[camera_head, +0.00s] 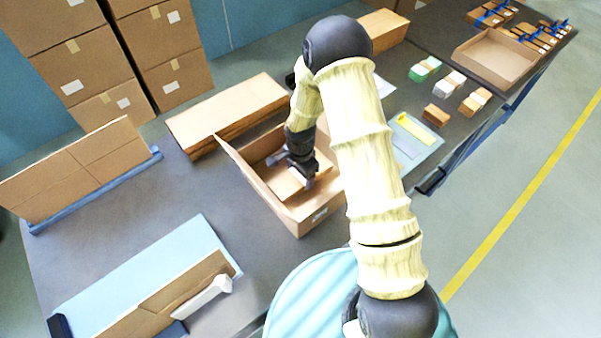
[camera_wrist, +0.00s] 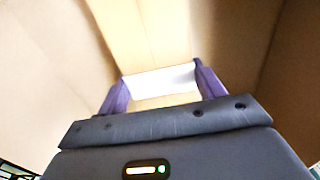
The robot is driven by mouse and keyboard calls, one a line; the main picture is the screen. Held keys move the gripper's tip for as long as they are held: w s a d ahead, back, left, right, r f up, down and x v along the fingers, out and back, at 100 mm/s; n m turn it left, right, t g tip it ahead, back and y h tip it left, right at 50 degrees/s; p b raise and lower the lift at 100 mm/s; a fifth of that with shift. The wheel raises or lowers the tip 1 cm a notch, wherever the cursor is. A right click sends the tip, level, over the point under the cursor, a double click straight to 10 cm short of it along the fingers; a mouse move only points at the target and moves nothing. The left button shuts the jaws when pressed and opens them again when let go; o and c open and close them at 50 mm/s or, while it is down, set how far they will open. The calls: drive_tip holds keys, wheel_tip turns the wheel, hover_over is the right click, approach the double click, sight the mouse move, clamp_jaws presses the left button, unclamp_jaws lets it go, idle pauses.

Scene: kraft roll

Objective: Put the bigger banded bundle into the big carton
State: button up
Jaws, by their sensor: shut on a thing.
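The big carton (camera_head: 278,212) stands open on the grey table, with its flaps raised. My gripper (camera_head: 303,180) reaches down inside it. In the wrist view, my gripper (camera_wrist: 160,74) is shut on a pale, white-faced bundle (camera_wrist: 160,83), held between the two purple fingers. The bundle is low between the carton's brown walls; I cannot tell if it touches the floor. Its band and full size are hidden by the gripper. Several smaller bundles stand right of my arm, among them a green-and-white one (camera_head: 425,68) and a brown one (camera_head: 436,115).
A flat stack of cardboard (camera_head: 225,110) lies behind the carton. Upright cardboard sheets (camera_head: 80,165) stand in a blue rack at left. A shallow open tray (camera_head: 500,58) is at the back right. A light-blue board with papers (camera_head: 412,140) lies right of my arm.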

drive_tip(key=o, duration=0.7)
drive_tip(key=shift+f, duration=0.15)
drive_tip(key=shift+c, duration=0.2)
drive_tip(key=o, duration=0.4)
drive_tip(key=shift+o, duration=0.2)
wheel_tip(320, 180, up, 12)
drive_tip(key=b, duration=0.1)
drive_tip(key=shift+r, duration=0.2)
